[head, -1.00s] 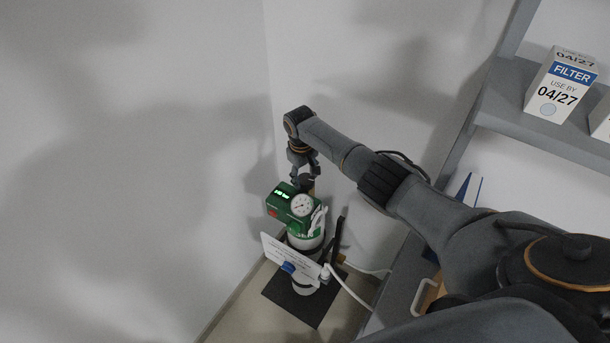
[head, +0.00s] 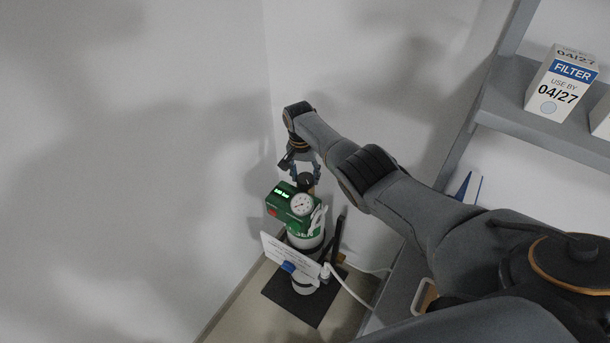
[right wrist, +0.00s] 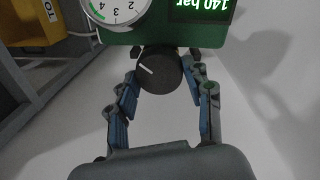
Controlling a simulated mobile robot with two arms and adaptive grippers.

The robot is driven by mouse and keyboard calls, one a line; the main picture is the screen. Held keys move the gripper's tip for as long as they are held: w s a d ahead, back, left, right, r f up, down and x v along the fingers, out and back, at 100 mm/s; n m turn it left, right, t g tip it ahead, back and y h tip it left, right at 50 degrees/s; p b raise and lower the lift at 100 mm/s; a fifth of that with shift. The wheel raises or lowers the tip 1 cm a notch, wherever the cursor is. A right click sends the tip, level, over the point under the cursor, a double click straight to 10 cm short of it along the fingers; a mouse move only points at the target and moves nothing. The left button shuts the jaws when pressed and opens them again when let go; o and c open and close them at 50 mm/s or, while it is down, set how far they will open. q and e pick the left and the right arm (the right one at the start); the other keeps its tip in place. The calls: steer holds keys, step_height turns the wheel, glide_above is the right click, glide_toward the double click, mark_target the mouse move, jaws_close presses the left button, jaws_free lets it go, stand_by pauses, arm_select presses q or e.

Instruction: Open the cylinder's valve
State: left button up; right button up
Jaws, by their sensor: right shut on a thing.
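The cylinder (head: 304,242) stands upright in the corner with a green valve head (head: 291,207) on top. The head carries a round dial gauge (head: 302,204) and a lit display (head: 283,192); the display, upside down in the right wrist view (right wrist: 202,6), reads 140 bar. The black valve knob (right wrist: 160,72) with a white mark sticks out of the head; it also shows in the head view (head: 306,181). My right gripper (right wrist: 160,88) is shut on this knob, a finger on each side. My left gripper is not in view.
A white card (head: 289,254) hangs in front of the cylinder, and a white hose runs down to the right. The cylinder stands on a dark base plate (head: 290,302). Walls are close behind and left. A shelf (head: 500,105) with a filter box (head: 562,84) is right.

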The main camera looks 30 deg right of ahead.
mark_target(303, 176)
steer(key=shift+f+m, duration=0.1)
steer(key=shift+m, duration=1.8)
steer(key=o, duration=1.2)
steer(key=shift+c, duration=0.2)
steer(key=shift+r, duration=0.2)
steer(key=shift+w+r, duration=0.1)
steer(key=shift+r, duration=0.5)
step_height(303, 176, up, 10)
steer(key=shift+w+a+r, duration=0.15)
steer(key=shift+w+r, duration=0.1)
steer(key=shift+w, duration=0.05)
